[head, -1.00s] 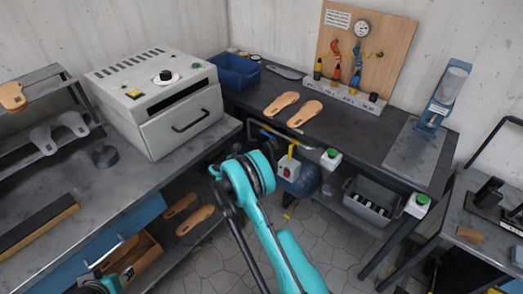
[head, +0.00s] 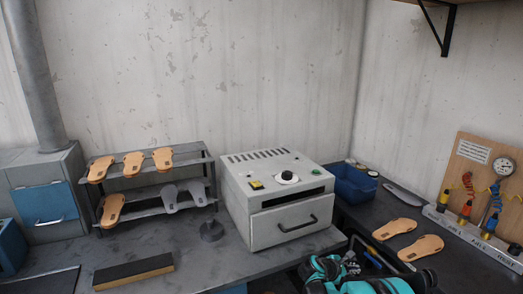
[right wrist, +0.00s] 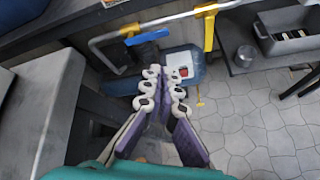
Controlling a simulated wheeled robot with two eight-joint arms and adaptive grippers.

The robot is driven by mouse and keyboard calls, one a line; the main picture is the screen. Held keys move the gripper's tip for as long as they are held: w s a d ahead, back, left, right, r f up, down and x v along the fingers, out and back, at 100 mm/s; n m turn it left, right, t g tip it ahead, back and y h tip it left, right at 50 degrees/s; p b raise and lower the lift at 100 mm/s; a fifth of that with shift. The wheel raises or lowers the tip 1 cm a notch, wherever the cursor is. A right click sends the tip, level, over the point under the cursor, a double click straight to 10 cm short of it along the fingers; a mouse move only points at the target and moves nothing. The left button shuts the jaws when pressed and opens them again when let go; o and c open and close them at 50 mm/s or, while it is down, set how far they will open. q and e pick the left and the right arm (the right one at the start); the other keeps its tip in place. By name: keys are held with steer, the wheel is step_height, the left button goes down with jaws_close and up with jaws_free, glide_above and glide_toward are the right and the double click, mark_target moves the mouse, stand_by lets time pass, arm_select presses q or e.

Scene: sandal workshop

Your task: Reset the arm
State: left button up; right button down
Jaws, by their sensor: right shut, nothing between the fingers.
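My right arm (head: 350,282) shows as teal and black parts at the bottom of the head view, in front of the dark bench on the right. In the right wrist view my right gripper (right wrist: 163,74) has its purple-padded fingers together with nothing between them. It hangs in free space over the tiled floor, apart from the blue tank (right wrist: 185,65) and the bench frame beyond it. My left gripper is not in view.
A grey oven (head: 280,215) stands on the left bench beside a rack (head: 150,165) of tan and grey soles. Two tan soles (head: 398,228) lie on the right bench near a blue bin (head: 354,184).

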steer(key=s+a+r+m+y, duration=0.3)
steer(key=s+a+r+m, duration=0.15)
steer(key=s, duration=0.35)
steer(key=s+a+r+m+y, duration=0.2)
steer(key=s+a+r+m, duration=0.15)
steer(key=s+r, duration=0.35)
steer(key=s+a+m+y, duration=0.1)
steer(key=s+a+m, duration=0.1)
steer(key=s, duration=0.4)
steer(key=s+a+f+m+y, duration=0.1)
steer(key=s+a+m+y, duration=0.1)
steer(key=s, duration=0.4)
steer(key=s+a+f+m+t+y, duration=0.1)
steer(key=s+a+m+y, duration=0.1)
steer(key=s+a+m, duration=0.2)
steer(key=shift+s+a+m, duration=0.25)
steer(key=shift+s+m, duration=0.65)
steer(key=shift+s, duration=0.15)
